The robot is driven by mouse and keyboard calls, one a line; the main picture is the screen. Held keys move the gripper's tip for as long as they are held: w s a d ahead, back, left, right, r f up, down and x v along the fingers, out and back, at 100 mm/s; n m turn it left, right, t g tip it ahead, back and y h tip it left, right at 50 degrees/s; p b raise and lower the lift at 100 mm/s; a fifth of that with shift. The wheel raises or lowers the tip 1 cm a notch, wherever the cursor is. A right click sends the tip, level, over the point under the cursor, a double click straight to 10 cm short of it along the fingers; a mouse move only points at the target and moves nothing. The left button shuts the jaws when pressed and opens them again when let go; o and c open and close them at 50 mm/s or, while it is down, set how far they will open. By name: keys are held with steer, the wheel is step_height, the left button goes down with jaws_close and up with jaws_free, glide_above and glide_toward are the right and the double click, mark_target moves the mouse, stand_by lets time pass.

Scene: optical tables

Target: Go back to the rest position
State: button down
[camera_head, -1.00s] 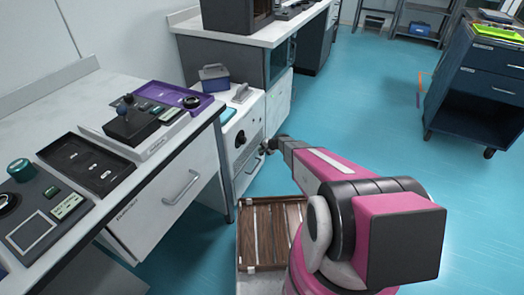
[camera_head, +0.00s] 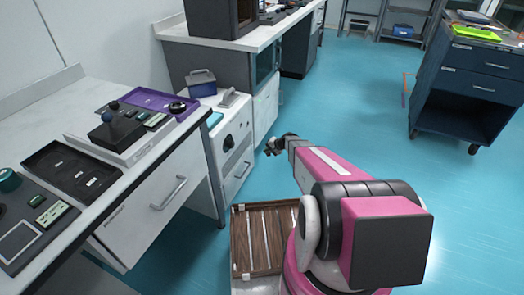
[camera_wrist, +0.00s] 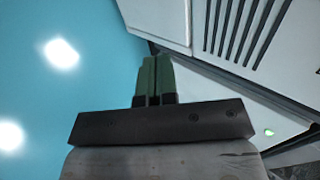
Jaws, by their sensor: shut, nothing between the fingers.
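My gripper (camera_wrist: 154,70) shows in the wrist view with its two green fingers side by side and touching, nothing between them. Below the fingers is blue floor, and a white cabinet with dark vent slots (camera_wrist: 235,30) is close on the right. In the head view my pink arm reaches forward and left over the floor, and the dark gripper end (camera_head: 275,145) is beside the low white cabinet (camera_head: 235,140). The fingers are too small to make out there.
A white bench (camera_head: 25,135) at left carries a purple tray (camera_head: 150,98), a black tray (camera_head: 60,165) and control boxes. A wooden-slatted crate (camera_head: 240,240) is by my base. A dark blue wheeled cart (camera_head: 455,115) stands at right. The floor between (camera_head: 350,105) is clear.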

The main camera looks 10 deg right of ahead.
steer(key=shift+s+d+r, duration=0.1)
steer(key=shift+d+r, duration=0.05)
steer(key=s+d+r+n+g+h, duration=0.2)
steer(key=s+r+n+h, duration=0.1)
steer(key=s+r, duration=0.9)
steer(key=s+d+r+n+g+h, duration=0.1)
steer(key=s+r+h, duration=0.4)
steer(key=s+r, duration=0.8)
steer(key=s+n+g, duration=0.1)
steer(key=s+n, duration=0.1)
steer(key=s, duration=0.2)
steer(key=shift+s+d+r+g, duration=0.2)
steer(key=shift+s+d+g, duration=0.05)
steer(key=shift+d+g, duration=0.15)
steer(key=shift+a, duration=0.1)
